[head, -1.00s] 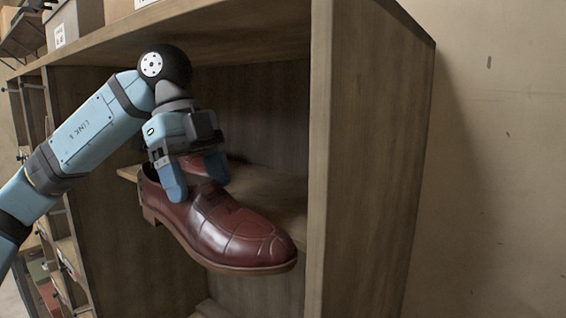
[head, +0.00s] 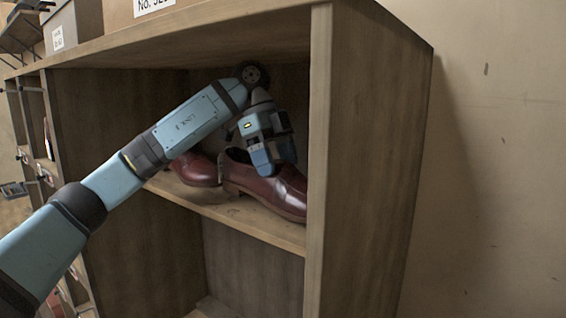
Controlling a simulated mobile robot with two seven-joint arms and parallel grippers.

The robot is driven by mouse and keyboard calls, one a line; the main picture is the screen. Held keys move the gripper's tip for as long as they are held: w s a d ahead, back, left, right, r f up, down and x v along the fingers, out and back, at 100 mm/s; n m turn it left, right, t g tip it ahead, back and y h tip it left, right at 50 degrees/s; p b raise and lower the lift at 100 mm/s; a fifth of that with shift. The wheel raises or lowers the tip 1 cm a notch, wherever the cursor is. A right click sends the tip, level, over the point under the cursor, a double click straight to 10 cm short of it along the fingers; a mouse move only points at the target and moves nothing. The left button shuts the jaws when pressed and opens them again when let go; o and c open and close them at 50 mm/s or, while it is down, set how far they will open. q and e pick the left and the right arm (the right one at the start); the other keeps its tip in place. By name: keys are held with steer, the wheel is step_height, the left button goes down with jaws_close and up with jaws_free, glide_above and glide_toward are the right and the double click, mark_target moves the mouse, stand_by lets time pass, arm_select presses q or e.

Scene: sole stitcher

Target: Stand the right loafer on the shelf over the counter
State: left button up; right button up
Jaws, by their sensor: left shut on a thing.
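A dark red-brown leather loafer (head: 290,191) is inside the wooden cabinet, upright, with its toe towards the right upright panel. My left gripper (head: 274,167) comes down on it from above and is shut on it near the opening. Its sole is at the level of the shelf board (head: 238,214); I cannot tell whether it touches or hovers just above. A second red-brown loafer (head: 197,170) stands on the same shelf to the left, partly behind my arm. My right gripper is not in view.
The cabinet's right side panel (head: 372,160) stands close to the held loafer's toe. The cabinet top (head: 200,35) is low over my wrist and carries boxes (head: 75,25). The compartment under the shelf looks mostly empty. Racks stand at the far left.

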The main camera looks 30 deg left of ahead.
arm_select(q)
steer(key=shift+w+d+f, duration=0.15)
steer(key=shift+w+f, duration=0.1)
steer(key=shift+w, duration=0.35)
steer(key=shift+w+d+f, duration=0.1)
steer(key=shift+w+f, duration=0.15)
steer(key=shift+w, duration=0.35)
steer(key=shift+f, duration=0.25)
steer(key=shift+c, duration=0.7)
steer(key=shift+s+a, duration=0.1)
steer(key=shift+s, duration=0.05)
steer(key=o, duration=1.6)
steer(key=shift+o, duration=0.6)
